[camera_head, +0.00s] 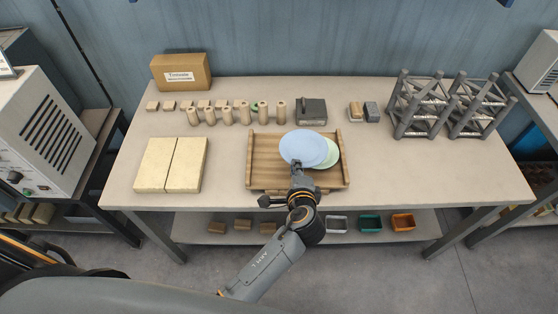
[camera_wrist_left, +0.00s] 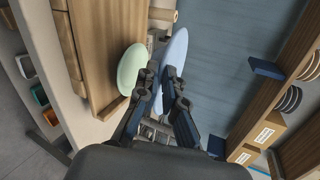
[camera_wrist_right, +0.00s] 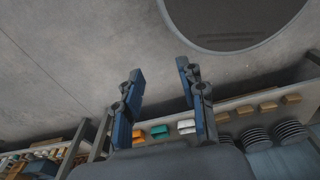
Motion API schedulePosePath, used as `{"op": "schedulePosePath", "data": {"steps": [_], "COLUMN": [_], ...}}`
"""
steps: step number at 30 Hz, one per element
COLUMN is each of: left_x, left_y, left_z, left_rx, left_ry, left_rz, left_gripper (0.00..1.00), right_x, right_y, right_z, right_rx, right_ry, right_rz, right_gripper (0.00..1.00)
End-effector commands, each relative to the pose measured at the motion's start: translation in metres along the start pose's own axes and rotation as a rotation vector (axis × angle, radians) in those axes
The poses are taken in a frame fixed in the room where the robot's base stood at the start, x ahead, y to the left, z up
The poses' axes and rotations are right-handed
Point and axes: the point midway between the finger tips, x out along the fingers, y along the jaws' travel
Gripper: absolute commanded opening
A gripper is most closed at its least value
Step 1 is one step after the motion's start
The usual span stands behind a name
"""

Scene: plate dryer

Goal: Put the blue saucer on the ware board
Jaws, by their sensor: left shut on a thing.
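The blue saucer (camera_head: 303,146) is pale blue and round, and my left gripper (camera_head: 297,167) is shut on its near edge. It is above the wooden tray (camera_head: 262,177) and partly covers the pale green saucer (camera_head: 332,155). In the left wrist view the blue saucer (camera_wrist_left: 174,62) sits between the fingertips (camera_wrist_left: 163,82), apart from the green saucer (camera_wrist_left: 131,68) beside it. Two pale yellow boards (camera_head: 171,165) lie side by side, bare, left of the tray. My right gripper (camera_wrist_right: 160,82) is open and empty over the floor in the right wrist view.
Several clay cylinders (camera_head: 228,116) and a dark block (camera_head: 311,111) stand behind the tray. A cardboard box (camera_head: 181,72) is at the back left. Grey metal racks (camera_head: 422,105) stand at the right. The table is clear between the tray and the yellow boards.

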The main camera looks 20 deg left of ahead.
Motion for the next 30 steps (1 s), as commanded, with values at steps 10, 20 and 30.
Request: {"op": "schedulePosePath", "data": {"steps": [10,20,30], "left_x": [0.076,0.103,0.123], "left_y": [0.04,0.058,0.092], "left_z": [0.052,0.067,0.066], "left_rx": [0.003,0.0,0.001], "left_ry": [-0.003,-0.001,0.0], "left_rz": [-0.002,-0.002,-0.001], "left_gripper": [0.0,0.0,0.0], "right_x": [0.035,0.056,0.095], "right_y": [-0.007,-0.016,-0.012], "right_z": [0.002,0.002,0.007], "right_rx": [-0.002,0.0,-0.002], "right_ry": [0.001,0.004,0.002], "right_rz": [-0.007,-0.018,-0.012], "right_gripper": [0.4,0.4,0.4]}}
